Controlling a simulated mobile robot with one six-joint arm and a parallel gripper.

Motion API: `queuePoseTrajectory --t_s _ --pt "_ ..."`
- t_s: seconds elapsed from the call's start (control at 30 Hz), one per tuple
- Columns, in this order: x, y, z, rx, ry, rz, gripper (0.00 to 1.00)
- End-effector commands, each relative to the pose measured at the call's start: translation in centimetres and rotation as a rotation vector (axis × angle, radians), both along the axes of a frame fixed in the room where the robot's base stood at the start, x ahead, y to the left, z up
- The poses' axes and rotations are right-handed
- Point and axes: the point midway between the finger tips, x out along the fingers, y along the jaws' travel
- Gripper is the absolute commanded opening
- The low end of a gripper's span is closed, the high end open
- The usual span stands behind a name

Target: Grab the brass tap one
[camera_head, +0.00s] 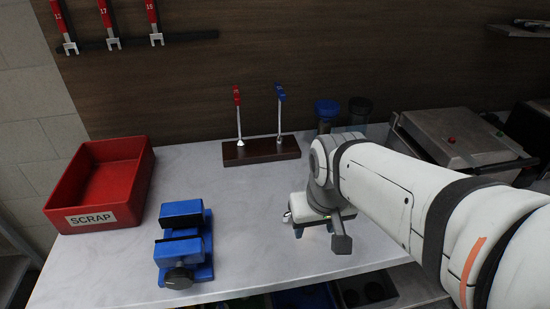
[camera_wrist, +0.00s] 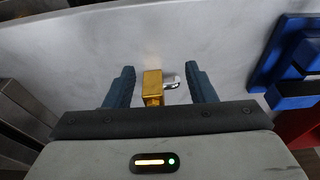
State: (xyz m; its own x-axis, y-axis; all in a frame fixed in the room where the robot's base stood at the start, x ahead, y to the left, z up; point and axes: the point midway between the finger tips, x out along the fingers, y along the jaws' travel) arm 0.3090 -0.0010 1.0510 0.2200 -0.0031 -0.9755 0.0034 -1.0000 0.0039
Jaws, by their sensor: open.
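In the wrist view a brass-coloured piece (camera_wrist: 152,86) with a silvery rounded end (camera_wrist: 171,82) lies on the pale worktop. It sits between the two dark fingers of my gripper (camera_wrist: 160,82), with a gap on each side. My gripper is open and holds nothing. How far the fingertips are above the worktop I cannot tell.
A blue vise (camera_head: 184,245) stands to the left on the worktop (camera_head: 262,222), with a red SCRAP bin (camera_head: 100,183) beyond it. A dark wooden stand (camera_head: 261,150) with red and blue topped rods is at the back. A metal case (camera_head: 458,136) stands at the right.

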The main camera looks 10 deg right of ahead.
Motion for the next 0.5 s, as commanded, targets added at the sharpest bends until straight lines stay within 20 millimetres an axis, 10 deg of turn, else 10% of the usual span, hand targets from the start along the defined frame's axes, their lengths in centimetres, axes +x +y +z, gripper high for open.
queuePoseTrajectory --t_s 0.5 --pt "11.8 -2.4 1.8 0.0 0.197 0.014 0.64"
